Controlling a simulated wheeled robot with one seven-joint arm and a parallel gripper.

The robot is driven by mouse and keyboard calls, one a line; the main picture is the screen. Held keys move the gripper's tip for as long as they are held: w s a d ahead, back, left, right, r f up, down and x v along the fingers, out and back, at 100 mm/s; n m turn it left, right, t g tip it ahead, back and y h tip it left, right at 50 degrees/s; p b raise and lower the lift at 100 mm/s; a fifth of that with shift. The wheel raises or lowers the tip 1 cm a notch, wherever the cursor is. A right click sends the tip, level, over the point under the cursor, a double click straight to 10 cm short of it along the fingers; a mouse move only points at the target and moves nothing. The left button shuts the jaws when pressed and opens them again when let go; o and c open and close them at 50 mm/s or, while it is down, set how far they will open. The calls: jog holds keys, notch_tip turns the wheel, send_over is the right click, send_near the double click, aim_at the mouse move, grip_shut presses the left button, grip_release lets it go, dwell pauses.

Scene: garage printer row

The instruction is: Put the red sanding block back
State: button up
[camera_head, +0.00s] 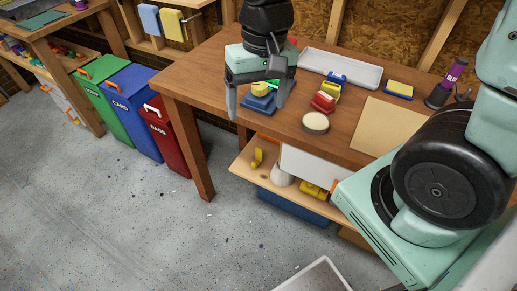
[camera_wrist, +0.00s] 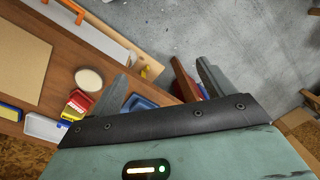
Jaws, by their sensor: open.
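The red sanding block (camera_head: 323,103) appears to be the red piece with a pale top on the wooden workbench (camera_head: 215,78), right of my gripper. It also shows in the wrist view as a red shape (camera_wrist: 76,105) left of the fingers, beside yellow and blue pieces. My gripper (camera_head: 256,110) is open, pointing down over the bench's left end. A blue block with a yellow round piece (camera_head: 259,88) shows between its fingers, and I cannot tell whether they touch it. In the wrist view my gripper (camera_wrist: 163,72) hides part of the blue block (camera_wrist: 140,102).
A long white tray (camera_head: 340,68) lies at the bench's back. A round pale disc (camera_head: 315,123), a tan sheet (camera_head: 388,125) and a yellow-blue block (camera_head: 399,90) lie on the right. A lower shelf (camera_head: 252,173) holds items. Colored bins (camera_head: 133,105) stand left.

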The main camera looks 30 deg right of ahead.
jog(key=s+a+n, duration=0.7)
jog(key=s+n, duration=0.2)
jog(key=s, duration=0.2)
jog(key=shift+s+r, duration=0.25)
jog(key=shift+s, duration=0.15)
jog(key=shift+a, duration=0.1)
